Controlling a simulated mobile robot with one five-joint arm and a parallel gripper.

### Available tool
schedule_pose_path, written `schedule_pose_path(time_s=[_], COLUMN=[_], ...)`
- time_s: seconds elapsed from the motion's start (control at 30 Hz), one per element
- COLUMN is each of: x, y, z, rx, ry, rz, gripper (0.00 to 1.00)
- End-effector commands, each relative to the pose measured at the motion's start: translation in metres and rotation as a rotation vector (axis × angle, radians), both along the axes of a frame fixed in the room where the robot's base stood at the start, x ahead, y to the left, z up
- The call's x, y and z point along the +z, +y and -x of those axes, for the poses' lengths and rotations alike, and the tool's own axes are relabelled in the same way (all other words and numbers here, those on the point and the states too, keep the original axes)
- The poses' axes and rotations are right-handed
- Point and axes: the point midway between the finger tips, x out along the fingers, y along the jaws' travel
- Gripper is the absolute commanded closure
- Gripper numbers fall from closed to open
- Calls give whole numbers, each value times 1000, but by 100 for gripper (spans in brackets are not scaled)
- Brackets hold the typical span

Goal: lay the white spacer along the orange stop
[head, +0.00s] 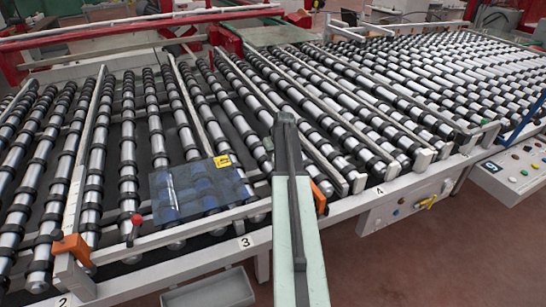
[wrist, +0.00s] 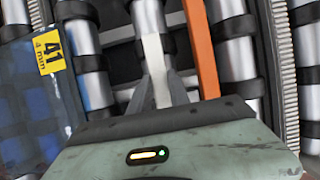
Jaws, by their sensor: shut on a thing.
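In the wrist view my gripper (wrist: 162,92) is shut on the white spacer (wrist: 155,62), a narrow pale bar pointing away from me between the fingertips. The orange stop (wrist: 200,48) is a long bar just right of it. The two run nearly parallel, with a gap between them. I cannot tell how high the spacer is above the rollers. In the head view my arm hides the spacer and my fingers; an orange piece (head: 318,197) shows right of the arm, probably part of the stop.
A glass pane (head: 200,190) with a yellow label lies on the rollers to the left; it also shows in the wrist view (wrist: 38,110). A red-knobbed lever (head: 136,220) and an orange block (head: 70,247) stand farther left. Roller rows with pale rails surround my arm.

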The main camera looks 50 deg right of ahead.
Motion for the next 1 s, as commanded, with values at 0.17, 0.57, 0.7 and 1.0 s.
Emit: schedule_pose_path(time_s=[0.17,0.57,0.7,1.0], x=[-5,-13,-13,-13], y=[0,1,1,1], z=[0,-1,-1,-1], rx=[0,1,1,2], ry=[0,0,0,0], rz=[0,0,-1,0], gripper=[100,100,64,52])
